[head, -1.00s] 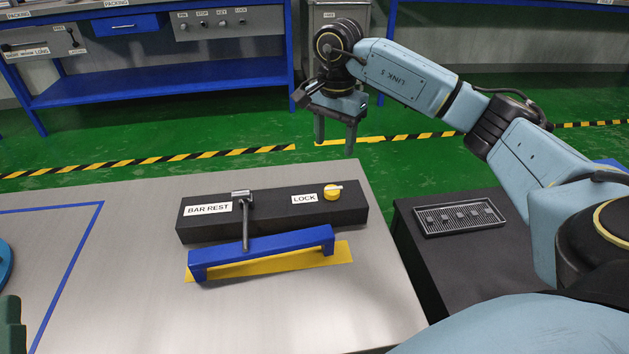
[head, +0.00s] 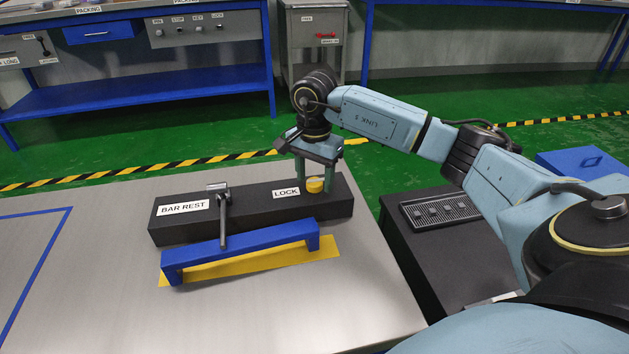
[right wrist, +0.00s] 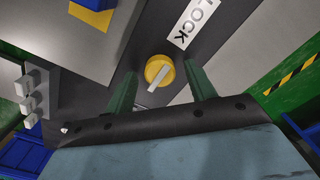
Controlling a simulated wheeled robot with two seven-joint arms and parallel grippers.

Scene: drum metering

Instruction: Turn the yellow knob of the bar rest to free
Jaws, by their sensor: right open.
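The yellow knob (head: 315,185) sits on top of the black bar rest (head: 240,210), at its right end beside the LOCK label (head: 286,193). In the right wrist view the round knob (right wrist: 158,70) has a pale pointer bar across it. My right gripper (head: 315,188) is pointing down with its fingers on either side of the knob. Its open fingers (right wrist: 160,90) also show in the right wrist view, with gaps between them and the knob. My left gripper is not in view.
A blue handle bar (head: 240,243) stands on a yellow strip in front of the bar rest. A metal lever (head: 222,215) rises from the rest's middle and leans over the bar. A dark stand with a slotted tray (head: 440,209) is to the right.

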